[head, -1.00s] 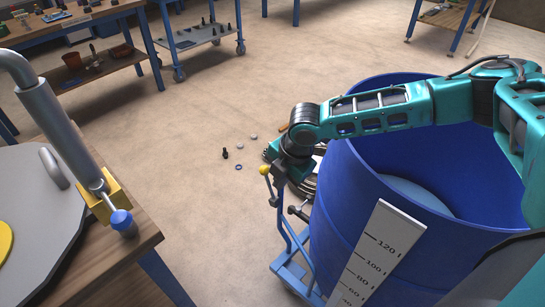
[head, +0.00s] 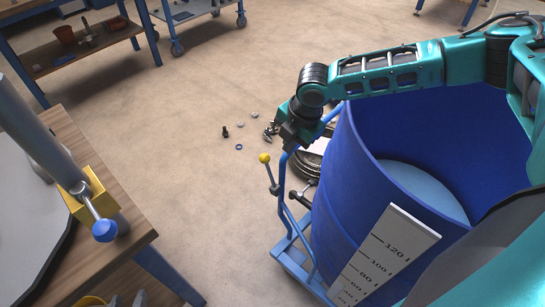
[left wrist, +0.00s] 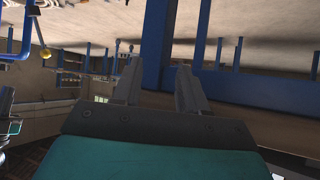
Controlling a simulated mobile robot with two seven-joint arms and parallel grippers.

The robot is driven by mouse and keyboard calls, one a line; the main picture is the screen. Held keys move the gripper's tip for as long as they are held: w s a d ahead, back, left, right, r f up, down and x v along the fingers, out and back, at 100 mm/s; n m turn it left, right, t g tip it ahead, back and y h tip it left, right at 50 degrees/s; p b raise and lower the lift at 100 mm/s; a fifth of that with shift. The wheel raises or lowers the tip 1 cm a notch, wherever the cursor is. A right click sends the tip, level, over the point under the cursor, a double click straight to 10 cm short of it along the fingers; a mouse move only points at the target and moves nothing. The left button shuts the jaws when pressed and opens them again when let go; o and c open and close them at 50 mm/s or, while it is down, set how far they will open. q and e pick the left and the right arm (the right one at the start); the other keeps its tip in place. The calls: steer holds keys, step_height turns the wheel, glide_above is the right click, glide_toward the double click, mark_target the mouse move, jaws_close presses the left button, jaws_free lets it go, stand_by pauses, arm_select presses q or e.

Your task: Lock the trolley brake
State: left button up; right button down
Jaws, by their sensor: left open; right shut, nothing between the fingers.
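The blue trolley (head: 285,262) stands under a big blue drum (head: 335,225). A dark lever with a yellow knob (head: 264,157) stands upright beside the trolley's handle; I take it for the brake lever. The yellow knob shows also in the left wrist view (left wrist: 43,53), at upper left. My right gripper (head: 271,131) is shut and empty, above and behind the knob, apart from it. My left gripper (head: 126,299) shows only its fingertips at the bottom edge, by the bench. In the left wrist view (left wrist: 158,78) its fingers are spread with nothing between them.
A wooden bench (head: 95,255) with a grey lid, pipe and yellow block fills the left. Small dark and grey parts (head: 226,131) and a coiled hose (head: 312,160) lie on the floor. Open floor lies between bench and trolley. Shelves stand at the back.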

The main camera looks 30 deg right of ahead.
steer(key=b+x, duration=0.2)
steer(key=x, duration=0.7)
arm_select(q)
steer(key=shift+w+d+f+h+b, duration=0.3)
steer(key=shift+w+d+f+b, duration=0.3)
steer(key=shift+f+b, duration=0.1)
arm_select(e)
steer(key=shift+w+a+f, duration=0.2)
steer(key=shift+w+f, duration=0.1)
steer(key=shift+w, duration=0.3)
steer(key=shift+w+a+f, duration=0.25)
steer(key=shift+w, duration=0.4)
steer(key=shift+w+a+f, duration=0.2)
steer(key=shift+w+f, duration=0.1)
steer(key=shift+w, duration=0.3)
steer(key=shift+w, duration=0.1)
